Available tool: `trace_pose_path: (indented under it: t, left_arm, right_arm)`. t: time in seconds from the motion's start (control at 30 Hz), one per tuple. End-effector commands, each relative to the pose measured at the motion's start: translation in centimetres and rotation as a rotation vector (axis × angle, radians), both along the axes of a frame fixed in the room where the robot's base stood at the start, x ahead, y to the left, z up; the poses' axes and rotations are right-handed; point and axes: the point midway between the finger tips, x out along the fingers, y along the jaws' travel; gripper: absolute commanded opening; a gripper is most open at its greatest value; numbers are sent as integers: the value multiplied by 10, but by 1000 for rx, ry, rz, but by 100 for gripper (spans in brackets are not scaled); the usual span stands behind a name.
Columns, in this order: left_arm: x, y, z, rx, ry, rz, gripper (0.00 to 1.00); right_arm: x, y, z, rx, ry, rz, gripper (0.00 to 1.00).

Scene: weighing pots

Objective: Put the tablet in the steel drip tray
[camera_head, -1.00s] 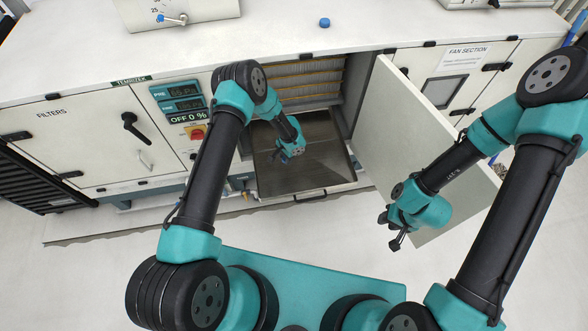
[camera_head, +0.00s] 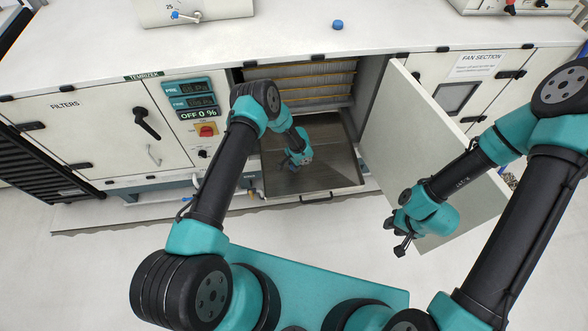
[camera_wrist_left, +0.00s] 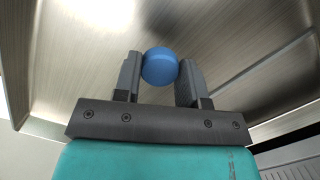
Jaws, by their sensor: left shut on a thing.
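The tablet (camera_wrist_left: 160,66) is a round blue disc in the left wrist view, held between the fingertips of my left gripper (camera_wrist_left: 160,80). In the head view my left gripper (camera_head: 297,163) is inside the open cabinet bay, over the left part of the steel drip tray (camera_head: 338,172). The tablet is hidden there by the gripper. The tray's brushed metal floor and walls fill the background of the wrist view. I cannot tell the exact height of the tablet above the floor. My right gripper (camera_head: 396,235) is in front of the open door, fingers apart and empty.
An open door panel (camera_head: 415,140) stands to the right of the bay. Pleated filters (camera_head: 305,80) are behind the tray. Another blue disc (camera_head: 337,24) lies on the cabinet top. A control panel (camera_head: 193,100) with displays and a red switch is left of the bay.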

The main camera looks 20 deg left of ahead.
Motion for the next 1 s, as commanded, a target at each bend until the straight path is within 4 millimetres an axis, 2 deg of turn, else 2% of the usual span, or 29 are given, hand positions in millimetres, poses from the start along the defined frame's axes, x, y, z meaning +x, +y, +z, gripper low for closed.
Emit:
trace_pose_path:
  t: [0.17, 0.43, 0.9, 0.93, 1.0]
  left_arm:
    - [-1, 0, -4, 0, 1, 0, 15]
    - [-1, 0, -34, 1, 1, 1, 15]
    - [-1, 0, -41, 0, 1, 0, 15]
    - [-1, 0, -40, 1, 1, 0, 41]
    - [-1, 0, -40, 1, 1, 0, 47]
  right_arm:
    - [0, 0, 0, 0, 0, 0, 34]
    - [0, 0, 0, 0, 0, 0, 34]
    - [0, 0, 0, 0, 0, 0, 34]
    - [0, 0, 0, 0, 0, 0, 34]
    - [0, 0, 0, 0, 0, 0, 34]
